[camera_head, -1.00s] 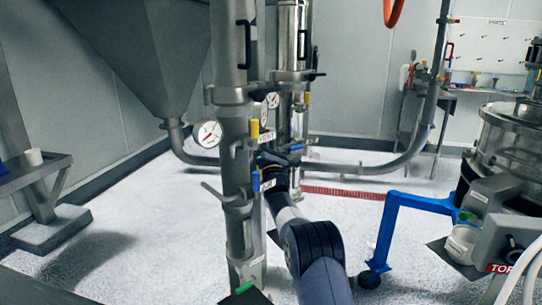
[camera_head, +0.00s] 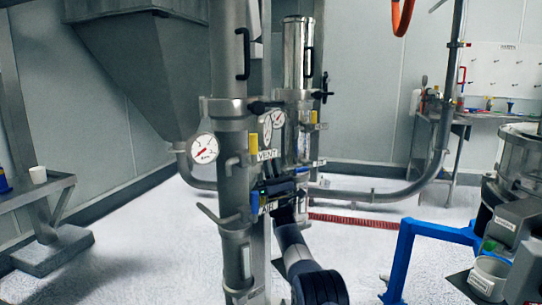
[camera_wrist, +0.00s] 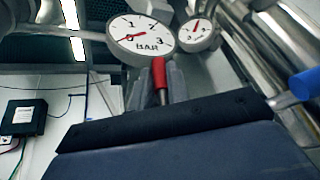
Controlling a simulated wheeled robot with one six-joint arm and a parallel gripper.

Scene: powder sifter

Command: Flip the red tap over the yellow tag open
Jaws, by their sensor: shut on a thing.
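In the wrist view a red tap handle (camera_wrist: 159,80) stands upright in the picture between the grey fingers of my gripper (camera_wrist: 166,86). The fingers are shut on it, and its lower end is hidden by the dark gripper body. In the head view my gripper (camera_head: 280,184) is at the steel pipes, close to the lower right of a yellow tag (camera_head: 253,143) with a VENT label. A blue tag (camera_head: 255,203) with an AIR label is below it. The red tap cannot be made out in the head view.
Pressure gauges (camera_wrist: 140,36) sit close beyond my gripper in the wrist view. A blue part (camera_wrist: 305,83) is at right. In the head view a steel column (camera_head: 231,175) is left of my gripper, and a blue frame (camera_head: 405,255) stands at right.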

